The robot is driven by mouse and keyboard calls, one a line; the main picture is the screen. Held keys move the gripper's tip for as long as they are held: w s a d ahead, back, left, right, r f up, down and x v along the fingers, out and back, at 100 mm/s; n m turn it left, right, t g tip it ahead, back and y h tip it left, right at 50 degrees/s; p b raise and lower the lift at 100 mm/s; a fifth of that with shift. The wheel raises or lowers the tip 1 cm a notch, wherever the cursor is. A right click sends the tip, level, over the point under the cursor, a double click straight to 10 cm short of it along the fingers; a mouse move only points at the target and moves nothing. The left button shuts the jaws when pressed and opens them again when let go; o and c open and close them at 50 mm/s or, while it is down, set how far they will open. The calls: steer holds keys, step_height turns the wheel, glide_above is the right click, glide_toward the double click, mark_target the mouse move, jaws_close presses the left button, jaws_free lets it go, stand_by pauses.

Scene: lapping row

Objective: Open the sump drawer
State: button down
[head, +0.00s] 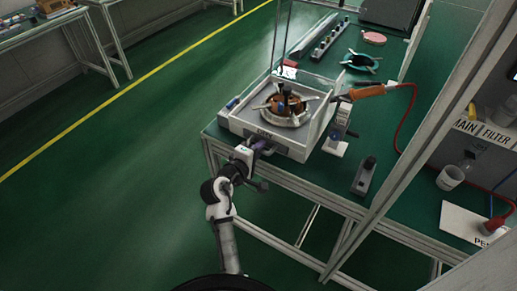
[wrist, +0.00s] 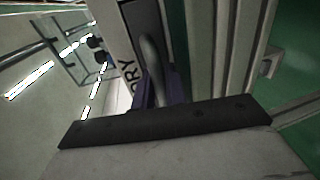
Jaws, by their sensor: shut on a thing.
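The white lapping machine (head: 305,148) stands at the near left corner of the green bench, with a clear guard over its round plate. My gripper (head: 262,146) is at its front face, low down, under a dark label too small to read. In the wrist view the purple fingers (wrist: 160,92) are shut on a grey bar handle (wrist: 152,58) on that front. Letters ending in "RY" show beside the handle. The sump drawer's edges are hidden or too small to make out, so I cannot tell whether it stands out from the body.
A small white-based stand (head: 338,135) and a dark block (head: 364,177) are right of the machine on the bench (head: 325,181). An orange-handled tool (head: 367,92) with a red cable lies behind. A frame post (head: 400,150) rises at right. The floor (head: 110,190) at left is clear.

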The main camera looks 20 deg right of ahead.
steer(key=shift+a, duration=0.15)
steer(key=f+v, duration=0.2)
steer(key=v, duration=1)
steer(key=shift+s+a+f, duration=0.3)
steer(key=c, duration=1.8)
jaws_free()
steer(key=shift+p, duration=0.3)
